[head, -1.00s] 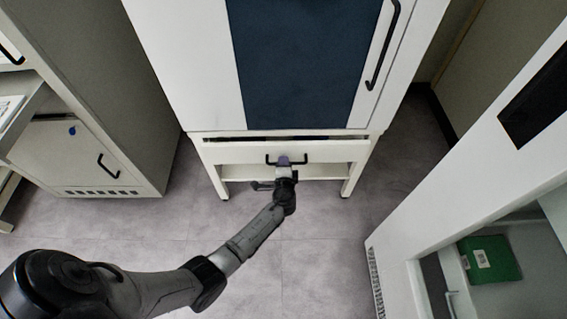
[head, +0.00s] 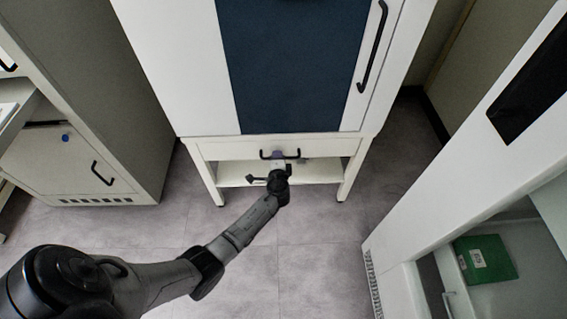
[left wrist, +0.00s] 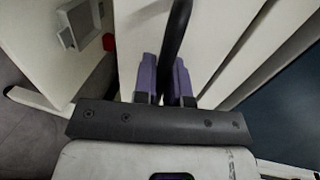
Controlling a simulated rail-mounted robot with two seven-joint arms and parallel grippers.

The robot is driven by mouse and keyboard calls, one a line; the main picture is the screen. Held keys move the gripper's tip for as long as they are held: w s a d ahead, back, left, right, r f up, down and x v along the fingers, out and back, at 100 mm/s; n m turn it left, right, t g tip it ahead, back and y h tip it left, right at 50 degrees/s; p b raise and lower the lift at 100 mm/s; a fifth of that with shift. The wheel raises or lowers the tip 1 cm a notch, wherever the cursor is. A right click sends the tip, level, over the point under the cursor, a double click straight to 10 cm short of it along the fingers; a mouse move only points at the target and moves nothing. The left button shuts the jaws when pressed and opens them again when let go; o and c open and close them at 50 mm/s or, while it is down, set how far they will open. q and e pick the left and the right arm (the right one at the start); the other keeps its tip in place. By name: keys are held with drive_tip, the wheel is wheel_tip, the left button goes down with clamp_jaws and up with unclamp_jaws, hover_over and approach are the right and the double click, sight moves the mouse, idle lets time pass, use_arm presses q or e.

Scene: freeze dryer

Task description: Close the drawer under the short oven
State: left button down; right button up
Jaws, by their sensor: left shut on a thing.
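The short oven (head: 185,75) is a white cabinet with a dark blue door panel, on a white stand at the top centre of the head view. The drawer (head: 230,151) sits under it, its front almost level with the stand, with no visible gap above. Its black bar handle (head: 263,154) is at the middle of the front. My left gripper (head: 278,157) is shut on that handle. In the left wrist view, the purple fingers (left wrist: 165,78) lie on both sides of the black handle (left wrist: 176,35). My right gripper is not in view.
A grey-white cabinet (head: 100,90) stands at left. A white unit (head: 440,165) with an open compartment holding a green box (head: 485,259) stands at right. A shelf (head: 315,172) lies below the drawer. The grey floor between them is clear.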

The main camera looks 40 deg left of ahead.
use_arm(q)
drive_tip(key=c, duration=1.2)
unclamp_jaws()
drive_tip(key=shift+w+a, duration=0.1)
drive_tip(key=shift+a, duration=0.05)
drive_tip(key=shift+s+d+r, duration=0.1)
drive_tip(key=shift+s+d, duration=0.15)
drive_tip(key=p+v, duration=0.5)
drive_tip(key=v, duration=0.8)
